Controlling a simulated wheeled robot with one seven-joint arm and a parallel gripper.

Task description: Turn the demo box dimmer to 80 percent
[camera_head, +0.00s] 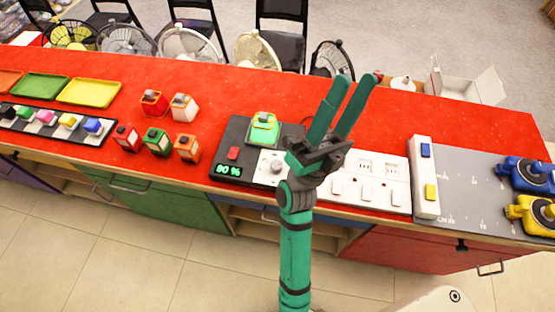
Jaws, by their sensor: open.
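The demo box (229,152) is a dark panel on the red counter, left of my gripper. It carries a red button (233,153) and a small green-lit display (229,170). The display shows a percent value that looks like 80 or 90; the first digit is too small to tell. A round grey dimmer knob (271,166) sits on a white plate beside the display, partly close to my arm.
A white panel (377,187) with sockets and switches lies right of my arm. A white switch strip (423,176) and blue and yellow devices (529,172) are further right. Several small coloured boxes (156,139) and trays (89,92) stand left. Fans line the far edge.

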